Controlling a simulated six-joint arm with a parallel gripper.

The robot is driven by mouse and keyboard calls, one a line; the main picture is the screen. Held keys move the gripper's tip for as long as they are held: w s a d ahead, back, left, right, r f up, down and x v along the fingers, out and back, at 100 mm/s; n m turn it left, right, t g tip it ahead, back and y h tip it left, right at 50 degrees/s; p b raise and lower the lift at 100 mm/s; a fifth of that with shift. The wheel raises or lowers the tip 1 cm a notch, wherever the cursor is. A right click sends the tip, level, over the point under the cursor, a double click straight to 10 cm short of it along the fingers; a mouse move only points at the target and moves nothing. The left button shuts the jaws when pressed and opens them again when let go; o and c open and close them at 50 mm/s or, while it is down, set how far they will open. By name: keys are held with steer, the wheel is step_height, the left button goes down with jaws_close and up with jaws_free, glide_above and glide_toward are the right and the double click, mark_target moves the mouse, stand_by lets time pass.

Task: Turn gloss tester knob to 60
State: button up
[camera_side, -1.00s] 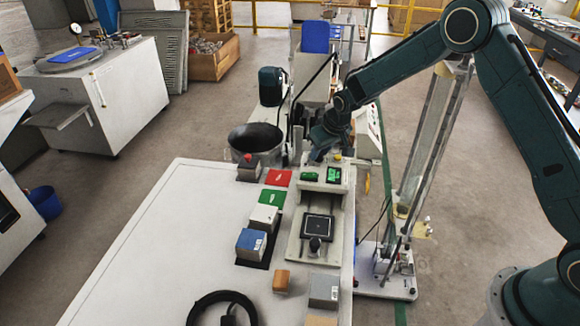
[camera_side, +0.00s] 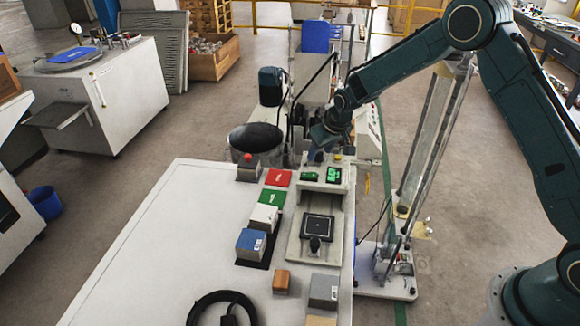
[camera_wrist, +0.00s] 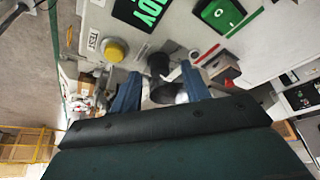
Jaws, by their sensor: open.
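The gloss tester (camera_side: 326,201) stands on the white bench, with a lit green display (camera_side: 333,174) and a green switch (camera_side: 309,176) on its top. In the wrist view, a dark knob (camera_wrist: 160,64) stands on the tester's panel, between the two blue fingertips of my gripper (camera_wrist: 162,76). The fingers are open, with a gap visible on both sides of the knob. The knob's pointer and scale numbers cannot be read. In the side view, my gripper (camera_side: 317,156) is over the tester's far edge, and the knob is hidden behind it or too small to tell.
A yellow TEST button (camera_wrist: 113,50) sits close beside the left finger. A red-topped box (camera_side: 248,168), red tile (camera_side: 278,178), green tile (camera_side: 271,198) and blue block (camera_side: 251,243) lie left of the tester. A dark bucket (camera_side: 256,140) stands behind. The bench's left side is clear.

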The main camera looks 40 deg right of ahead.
steer(key=v, duration=1.3)
steer(key=shift+s+r, duration=0.1)
steer(key=s+r, duration=1.3)
steer(key=s, duration=0.3)
steer(key=s+t, duration=0.1)
steer(key=s, duration=1.9)
steer(key=shift+a, duration=0.25)
